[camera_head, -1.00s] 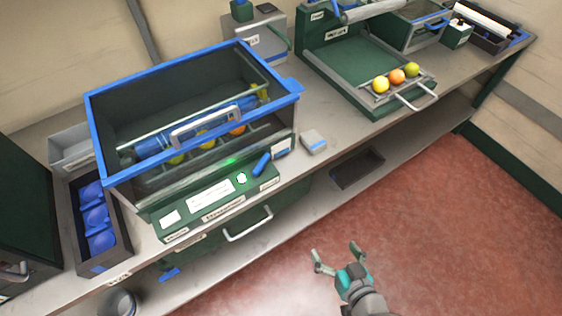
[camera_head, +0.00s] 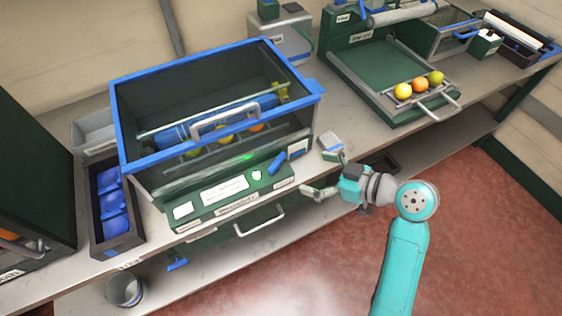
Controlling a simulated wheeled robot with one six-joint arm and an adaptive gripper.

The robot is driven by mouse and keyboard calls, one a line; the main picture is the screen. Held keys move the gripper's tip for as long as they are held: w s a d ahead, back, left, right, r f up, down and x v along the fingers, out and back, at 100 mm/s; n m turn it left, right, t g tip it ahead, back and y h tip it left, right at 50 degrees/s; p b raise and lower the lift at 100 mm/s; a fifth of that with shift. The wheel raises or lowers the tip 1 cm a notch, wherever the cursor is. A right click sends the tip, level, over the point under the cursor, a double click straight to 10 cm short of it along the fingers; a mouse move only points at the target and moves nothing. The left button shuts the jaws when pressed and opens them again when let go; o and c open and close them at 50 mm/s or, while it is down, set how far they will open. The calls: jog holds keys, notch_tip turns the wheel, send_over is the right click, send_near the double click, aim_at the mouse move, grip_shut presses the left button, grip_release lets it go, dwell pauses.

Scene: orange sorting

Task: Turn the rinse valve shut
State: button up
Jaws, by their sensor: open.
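A blue lever (camera_head: 277,162) sits at the right end of the washer's green front panel (camera_head: 225,197), tilted up to the right. A second blue handle (camera_head: 177,264) shows low under the bench edge at the left. Their labels are too small to read, so I cannot tell which is the rinse valve. My gripper (camera_head: 316,175) is open and empty, its fingers pointing left toward the panel's right end. It appears in front of the bench edge, to the right of the blue lever and apart from it.
The blue-rimmed washer tank (camera_head: 218,133) holds several fruits. A silver drawer handle (camera_head: 260,222) juts out below the panel. A green tray (camera_head: 391,83) with three fruits stands right. The red floor is clear.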

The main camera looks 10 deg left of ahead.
aim_at(280, 163)
jog(key=x, duration=1)
jog(key=shift+w+a+f, duration=0.1)
jog(key=shift+w+a, duration=0.1)
jog(key=shift+a, duration=0.05)
jog(key=c, duration=1.2)
